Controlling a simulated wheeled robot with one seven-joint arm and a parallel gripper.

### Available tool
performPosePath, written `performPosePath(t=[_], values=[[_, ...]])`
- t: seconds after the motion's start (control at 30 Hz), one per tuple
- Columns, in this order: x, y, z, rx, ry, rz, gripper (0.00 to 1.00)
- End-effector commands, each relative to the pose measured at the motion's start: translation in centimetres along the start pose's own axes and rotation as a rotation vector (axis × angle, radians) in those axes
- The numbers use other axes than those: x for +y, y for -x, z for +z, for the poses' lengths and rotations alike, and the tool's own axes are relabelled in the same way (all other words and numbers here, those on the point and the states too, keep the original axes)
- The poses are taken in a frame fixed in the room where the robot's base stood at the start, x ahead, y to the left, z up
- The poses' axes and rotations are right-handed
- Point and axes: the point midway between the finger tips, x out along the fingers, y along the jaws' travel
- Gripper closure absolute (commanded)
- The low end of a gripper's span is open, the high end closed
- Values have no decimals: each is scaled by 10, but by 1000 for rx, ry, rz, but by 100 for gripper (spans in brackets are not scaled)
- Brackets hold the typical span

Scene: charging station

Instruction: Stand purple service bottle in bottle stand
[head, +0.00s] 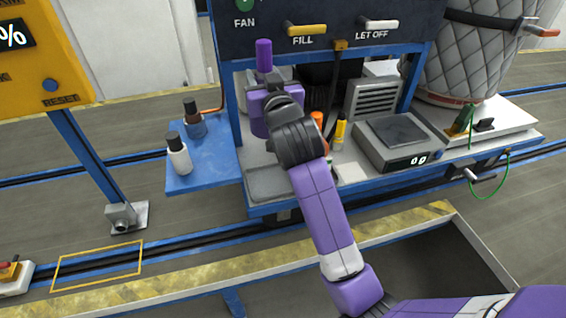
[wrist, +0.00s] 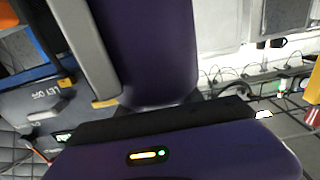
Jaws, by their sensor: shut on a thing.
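The purple service bottle shows in the head view as a purple upright cylinder (head: 264,55) above my gripper. My gripper (head: 268,92) is shut on it, in front of the blue-framed station. The wrist view shows a large dark purple surface (wrist: 148,45), apparently the bottle, beside a grey finger (wrist: 82,45). The bottle's lower part is hidden behind my gripper and wrist. A blue side shelf (head: 205,160) at the left carries a white bottle (head: 179,155) and a brown bottle (head: 193,120), both dark-capped. I cannot make out a separate bottle stand.
A scale (head: 398,142) stands on the bench at the right, with orange and yellow bottles (head: 340,130) left of it. A shallow grey tray (head: 268,183) lies at the bench's front left. An overhead panel (head: 340,28) has yellow and white handles. A yellow-edged pit lies in front.

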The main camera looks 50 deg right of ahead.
Motion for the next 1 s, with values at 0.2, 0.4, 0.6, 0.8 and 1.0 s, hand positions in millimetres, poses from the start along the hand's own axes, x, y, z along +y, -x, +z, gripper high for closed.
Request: performPosePath(t=[0.2, 0.4, 0.6, 0.8, 1.0], values=[[0, 0, 41, -5, 2, 0, 100], [0, 0, 88, -3, 2, 0, 100], [0, 0, 131, -2, 2, 0, 100], [0, 0, 152, 2, 0, 0, 100], [0, 0, 172, -1, 2, -1, 100]])
